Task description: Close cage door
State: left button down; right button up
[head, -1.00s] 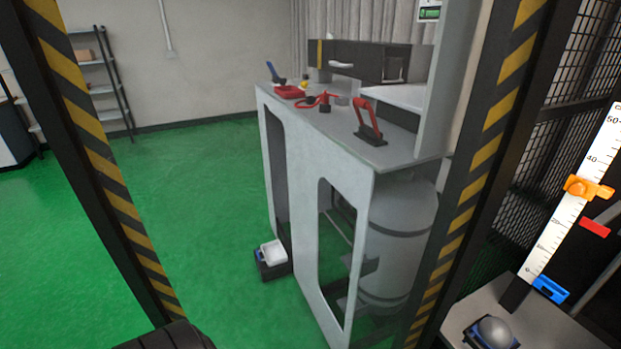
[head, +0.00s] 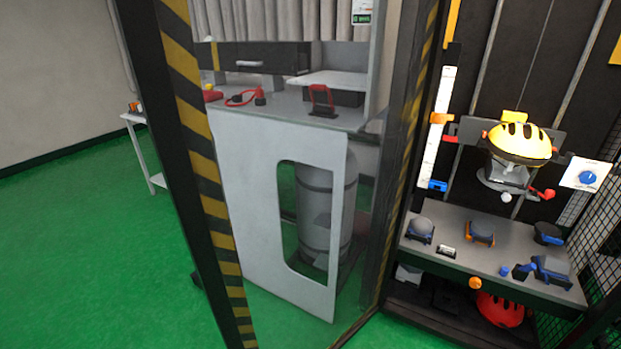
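The cage door is a tall, see-through panel with a black and yellow striped upright (head: 200,150) on its left side. Its right side meets another striped upright (head: 408,150) by the cage opening. A dark bottom edge runs between them toward the back right. The door stands at an angle to the cage front, with the cage interior showing to its right. I cannot make out a handle or latch. Neither of my grippers is in view.
Through the panel shows a grey workbench (head: 260,185) with a gas cylinder (head: 325,200). Inside the cage, a yellow helmet (head: 520,145) sits on the drop rig, above a shelf (head: 480,255) with several parts. A red helmet (head: 498,308) lies below. Green floor (head: 90,250) is clear at left.

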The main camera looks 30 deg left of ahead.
aim_at(157, 38)
jog(key=k+j+z, duration=0.15)
jog(key=j, duration=0.35)
jog(key=k+j+z, duration=0.2)
jog(key=j, duration=0.25)
jog(key=k+j+z, duration=0.15)
jog(key=j, duration=0.35)
jog(key=k+j+z, duration=0.2)
jog(key=j, duration=0.2)
jog(key=k+j+z, duration=0.15)
jog(key=j, duration=0.3)
jog(key=i+j, duration=0.3)
jog(key=i+j+z, duration=0.1)
jog(key=i+j, duration=0.15)
jog(key=j, duration=0.2)
